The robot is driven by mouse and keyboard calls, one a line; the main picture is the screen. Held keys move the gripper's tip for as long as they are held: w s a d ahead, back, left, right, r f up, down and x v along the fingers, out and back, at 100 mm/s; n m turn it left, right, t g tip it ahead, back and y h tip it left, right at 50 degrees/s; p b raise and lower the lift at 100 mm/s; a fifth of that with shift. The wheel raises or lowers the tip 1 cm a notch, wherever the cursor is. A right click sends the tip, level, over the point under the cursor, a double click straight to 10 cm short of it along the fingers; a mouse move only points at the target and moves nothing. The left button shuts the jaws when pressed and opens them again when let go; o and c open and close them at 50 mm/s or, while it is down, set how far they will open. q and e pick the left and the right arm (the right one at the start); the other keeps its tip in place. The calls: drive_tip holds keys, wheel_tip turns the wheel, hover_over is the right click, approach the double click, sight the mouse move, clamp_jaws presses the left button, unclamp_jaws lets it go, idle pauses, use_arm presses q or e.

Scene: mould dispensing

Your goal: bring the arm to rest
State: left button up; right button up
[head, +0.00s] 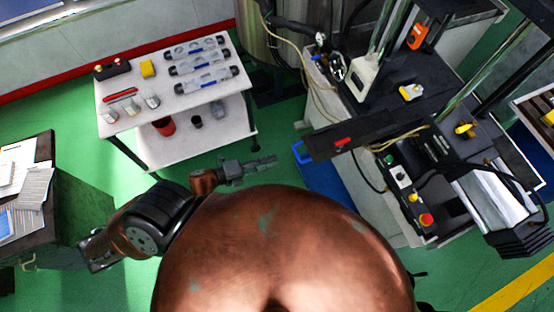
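My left arm comes in from the left beside my own copper-coloured body. Its gripper (268,161) points to the right, over the green floor between the white cart and the machine. It touches nothing that I can see, and I see nothing in it. The fingers are small and seen from above, so I cannot tell whether they are open or shut. My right gripper is not in view.
A white two-level cart (190,100) with tools and clear moulds stands at the upper left. A machine bench (350,145) with cables and a red button (426,219) stands at the right. A dark desk (38,165) with papers is at the left. Green floor (285,135) is free between cart and machine.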

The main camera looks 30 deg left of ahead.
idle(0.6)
use_arm(q)
drive_tip(key=s+a+f+n+g+y+b, duration=0.1)
drive_tip(key=s+a+f+n+y+b, duration=0.25)
drive_tip(key=f, duration=0.75)
drive_tip(key=a+f+n+g+y, duration=0.15)
drive_tip(key=a+f+n, duration=0.45)
drive_tip(key=f, duration=0.6)
drive_tip(key=s+a+f+n+y+b, duration=0.1)
drive_tip(key=a+f+n+y, duration=0.4)
drive_tip(key=f, duration=0.6)
drive_tip(key=s+f+n+g+b, duration=0.35)
drive_tip(key=s+f, duration=0.75)
drive_tip(key=f, duration=0.4)
drive_tip(key=s+d+f+n+g, duration=0.2)
drive_tip(key=s+f, duration=0.3)
drive_tip(key=s, duration=0.3)
drive_tip(key=s+d+f+n+g+b, duration=0.1)
drive_tip(key=s+d+f+n+g, duration=0.2)
drive_tip(key=s+f, duration=0.3)
drive_tip(key=shift+s+d+n, duration=0.4)
drive_tip(key=shift+s+d, duration=0.3)
drive_tip(key=shift+s, duration=0.5)
